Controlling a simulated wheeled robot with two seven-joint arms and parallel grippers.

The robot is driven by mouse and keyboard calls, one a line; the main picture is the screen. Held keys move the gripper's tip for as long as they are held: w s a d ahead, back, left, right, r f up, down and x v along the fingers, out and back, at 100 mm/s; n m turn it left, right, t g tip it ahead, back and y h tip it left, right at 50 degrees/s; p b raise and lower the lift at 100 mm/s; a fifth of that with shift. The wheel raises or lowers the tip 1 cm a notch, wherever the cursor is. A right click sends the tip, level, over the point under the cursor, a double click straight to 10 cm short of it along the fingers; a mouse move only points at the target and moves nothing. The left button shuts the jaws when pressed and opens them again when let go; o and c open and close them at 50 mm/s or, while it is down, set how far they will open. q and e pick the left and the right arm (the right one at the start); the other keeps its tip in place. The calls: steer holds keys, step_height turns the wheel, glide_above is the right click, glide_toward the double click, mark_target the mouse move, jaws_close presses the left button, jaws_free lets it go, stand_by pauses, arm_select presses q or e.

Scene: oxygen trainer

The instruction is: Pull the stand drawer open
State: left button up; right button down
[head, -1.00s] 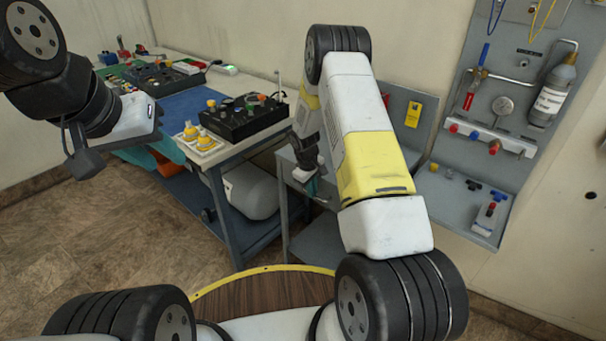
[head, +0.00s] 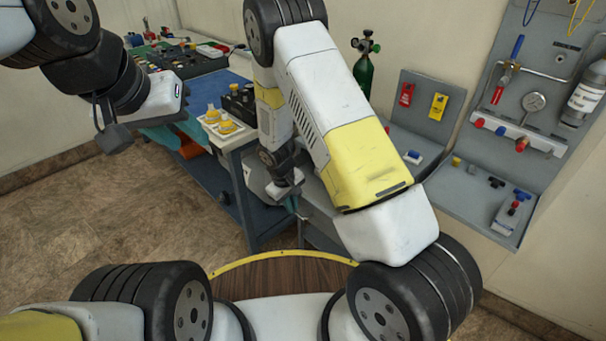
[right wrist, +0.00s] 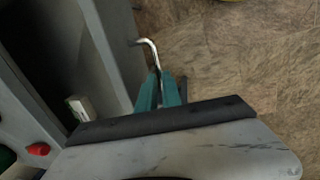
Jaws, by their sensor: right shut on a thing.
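The grey stand (head: 318,236) is partly behind my right arm in the head view. In the right wrist view, the grey drawer front (right wrist: 112,45) stands out from the stand, with a dark gap behind it, so the drawer looks partly open. Its bent metal handle (right wrist: 150,44) runs down between the teal fingertips of my right gripper (right wrist: 160,88), which is shut on it. In the head view my right gripper (head: 294,204) is small, low beside the stand.
A small white item (right wrist: 80,107) shows in the gap behind the drawer front. A blue workbench (head: 200,88) with yellow-capped parts (head: 222,120) stands left of the stand. A green cylinder (head: 365,68) and a grey wall panel (head: 490,170) are behind. Brown floor (head: 130,205) is open at left.

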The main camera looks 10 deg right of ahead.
steer(key=s+a, duration=0.5)
steer(key=a, duration=0.1)
steer(key=shift+a, duration=0.15)
steer(key=c, duration=1.5)
jaws_free()
steer(key=r, duration=0.5)
steer(key=a+r, duration=0.1)
steer(key=r, duration=0.1)
steer(key=shift+s+r, duration=0.4)
